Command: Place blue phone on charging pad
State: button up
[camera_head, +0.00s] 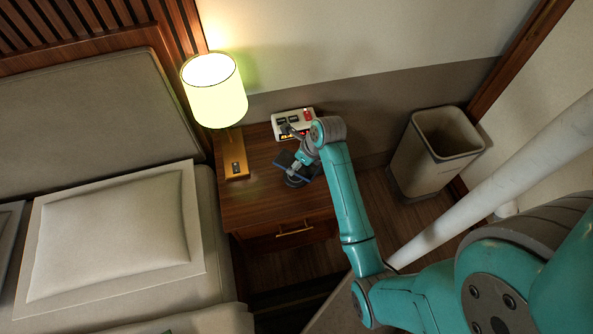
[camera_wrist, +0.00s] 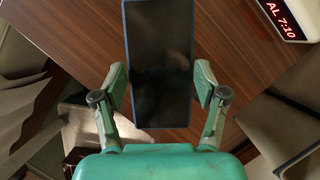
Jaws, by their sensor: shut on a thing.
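The blue phone (camera_head: 287,160) is a flat slab with a dark face and a thin blue edge, held over the nightstand. In the wrist view the phone (camera_wrist: 160,65) lies lengthwise between the two fingers of my gripper (camera_wrist: 160,86). My gripper (camera_head: 302,163) is shut on its long sides. A small dark round thing (camera_head: 294,182), which looks like the charging pad, shows just below the phone on the nightstand top. It is partly hidden by the phone and gripper. I cannot tell whether the phone touches it. The pad is not visible in the wrist view.
The wooden nightstand (camera_head: 255,200) carries a lit lamp (camera_head: 214,90) at its left and a white alarm clock (camera_head: 284,120) at its back, close to my gripper. A bed with a pillow (camera_head: 110,233) stands left. A waste bin (camera_head: 430,155) stands on the floor to the right.

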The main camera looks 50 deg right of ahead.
aim_at(298, 171)
jog(key=shift+f, duration=2.9)
jog(key=o, duration=1.3)
jog(key=shift+f, duration=0.1)
